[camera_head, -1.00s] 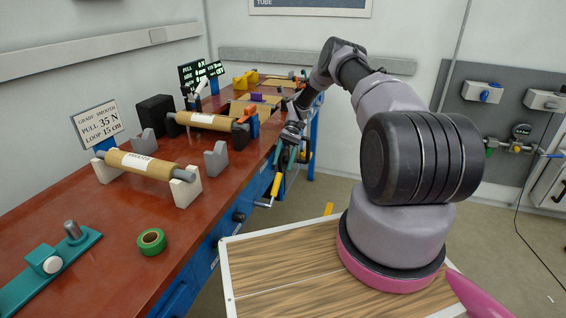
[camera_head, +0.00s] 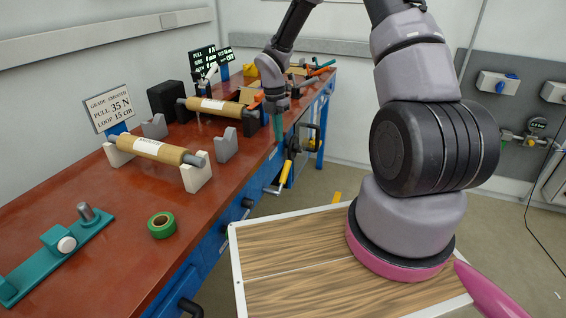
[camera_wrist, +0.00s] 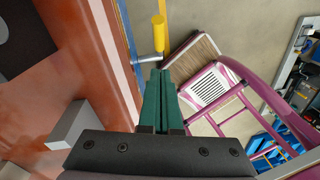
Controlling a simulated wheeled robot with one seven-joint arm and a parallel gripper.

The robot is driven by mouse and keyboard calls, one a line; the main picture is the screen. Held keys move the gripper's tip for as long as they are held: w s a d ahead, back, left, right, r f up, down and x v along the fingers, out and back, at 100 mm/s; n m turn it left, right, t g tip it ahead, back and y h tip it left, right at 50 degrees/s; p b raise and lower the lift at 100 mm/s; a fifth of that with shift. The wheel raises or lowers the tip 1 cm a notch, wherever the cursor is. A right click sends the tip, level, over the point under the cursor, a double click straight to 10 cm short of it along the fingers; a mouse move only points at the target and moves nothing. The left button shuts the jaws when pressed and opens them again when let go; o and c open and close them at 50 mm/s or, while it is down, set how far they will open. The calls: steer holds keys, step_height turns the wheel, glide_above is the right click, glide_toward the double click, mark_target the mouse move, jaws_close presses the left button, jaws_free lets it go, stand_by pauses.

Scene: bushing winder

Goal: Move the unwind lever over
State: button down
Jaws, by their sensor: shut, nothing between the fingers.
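No part is clearly marked as the unwind lever. A crank with a yellow handle (camera_head: 286,172) hangs at the front edge of the bench; its yellow grip (camera_wrist: 159,33) and metal arm also show in the wrist view. An orange part (camera_head: 249,96) sits by the far roll stand, partly hidden by my arm. My gripper (camera_head: 279,138) points down at the bench's front edge, above and left of the crank in the head view. Its green fingers (camera_wrist: 158,78) are shut and empty. They appear apart from the crank, though the gap is hard to judge.
A grey block (camera_wrist: 68,126) is left of my fingers.

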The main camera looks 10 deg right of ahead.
steer(key=s+a+n, duration=0.1)
steer(key=n, duration=0.2)
glide_above(284, 170)
steer(key=s+a, duration=0.1)
steer(key=a, duration=0.1)
step_height(284, 170, down, 10)
steer(key=r, duration=0.1)
steer(key=shift+w+d+f+t, duration=0.15)
steer(key=shift+d+f, duration=0.1)
steer(key=shift+f, duration=0.3)
steer(key=shift+w+d+f+t, duration=0.15)
steer(key=shift+d+f, duration=0.1)
steer(key=shift+f, duration=0.25)
steer(key=shift+w+d+f, duration=0.25)
steer(key=shift+f, duration=0.2)
steer(key=shift+d, duration=0.1)
